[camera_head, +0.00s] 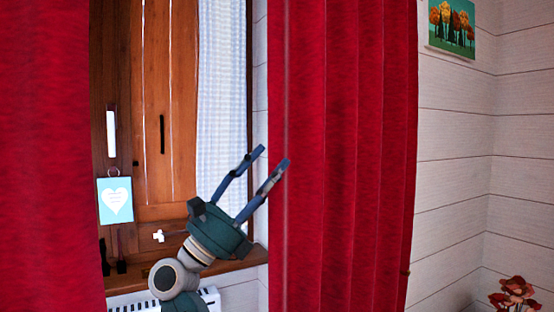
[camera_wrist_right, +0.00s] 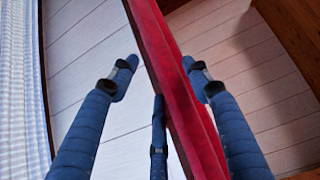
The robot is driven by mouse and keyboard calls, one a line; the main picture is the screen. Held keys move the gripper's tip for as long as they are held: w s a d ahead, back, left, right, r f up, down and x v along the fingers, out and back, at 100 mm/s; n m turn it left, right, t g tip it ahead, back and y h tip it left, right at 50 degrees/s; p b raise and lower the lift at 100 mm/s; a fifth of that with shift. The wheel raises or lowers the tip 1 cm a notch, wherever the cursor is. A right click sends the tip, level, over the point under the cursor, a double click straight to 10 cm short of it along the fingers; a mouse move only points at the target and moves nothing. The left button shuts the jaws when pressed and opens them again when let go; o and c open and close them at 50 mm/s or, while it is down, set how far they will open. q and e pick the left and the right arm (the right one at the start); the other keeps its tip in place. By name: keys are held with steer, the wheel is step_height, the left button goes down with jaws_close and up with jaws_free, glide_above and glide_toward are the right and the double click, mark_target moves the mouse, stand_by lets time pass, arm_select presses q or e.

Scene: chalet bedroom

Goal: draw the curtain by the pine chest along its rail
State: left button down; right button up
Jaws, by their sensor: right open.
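A red curtain (camera_head: 345,130) hangs in folds at the right of the window in the head view. Another red curtain (camera_head: 45,150) fills the left edge. No pine chest shows, nor does the rail. My right gripper (camera_head: 273,156) is open, its fingers pointing up and right at the left edge of the right-hand curtain. In the right wrist view, the red curtain edge (camera_wrist_right: 166,50) runs between the spread fingers of the right gripper (camera_wrist_right: 160,75). I cannot tell whether they touch the cloth. My left gripper is out of view.
Behind stand a wooden shutter (camera_head: 150,150), a pale checked curtain (camera_head: 222,90) and a wooden sill (camera_head: 190,272) with small items. A white radiator (camera_head: 212,297) is below. A picture (camera_head: 452,27) hangs on the right wall, with red flowers (camera_head: 516,290) lower right.

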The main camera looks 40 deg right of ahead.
mark_target(266, 147)
steer(key=shift+s+d+r+t, duration=0.2)
steer(key=shift+d+r+t, duration=0.1)
steer(key=shift+d+r, duration=0.6)
jaws_close()
steer(key=shift+w+a, duration=0.2)
steer(key=shift+a, duration=0.65)
steer(key=shift+w+a, duration=0.2)
steer(key=shift+a, duration=0.65)
steer(key=shift+w+a, duration=0.2)
steer(key=shift+a, duration=0.65)
steer(key=shift+d, duration=0.1)
steer(key=shift+c, duration=2.3)
jaws_free()
steer(key=shift+d, duration=0.1)
steer(key=o, duration=0.5)
steer(key=shift+c, duration=0.2)
steer(key=shift+r, duration=0.1)
